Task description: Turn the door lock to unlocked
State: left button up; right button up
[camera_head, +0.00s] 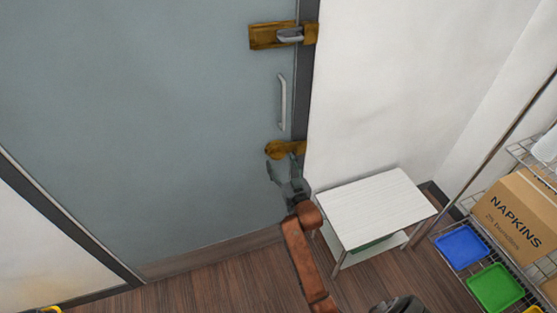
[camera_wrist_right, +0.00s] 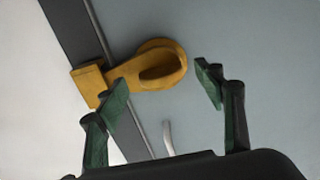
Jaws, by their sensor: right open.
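A brass lock (camera_head: 277,149) sits low on the grey door's right edge in the head view. In the right wrist view, the lock's rounded turning piece (camera_wrist_right: 160,66) joins a brass block on the dark frame. My right gripper (camera_head: 284,168) is just below the lock in the head view. In the wrist view, its green-padded fingers (camera_wrist_right: 162,92) are open, with the turning piece ahead of and between their tips. No grip on it shows; contact is unclear. A second brass latch with a grey lever (camera_head: 289,36) is higher on the door. My left gripper is not in view.
A grey vertical handle (camera_head: 282,103) is on the door between the two brass fittings. A white side table (camera_head: 375,205) stands close right of my right arm. A wire rack with a napkins box (camera_head: 515,215) and coloured trays is farther right.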

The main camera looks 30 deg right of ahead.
jog(key=shift+x, duration=1.1)
jog(key=shift+w+d, duration=0.1)
jog(key=shift+w, duration=0.2)
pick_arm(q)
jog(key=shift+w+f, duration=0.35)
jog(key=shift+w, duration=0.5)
pick_arm(e)
jog(key=shift+c, duration=0.3)
jog(key=c, duration=0.6)
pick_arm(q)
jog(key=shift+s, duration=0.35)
pick_arm(e)
jog(key=c, duration=1)
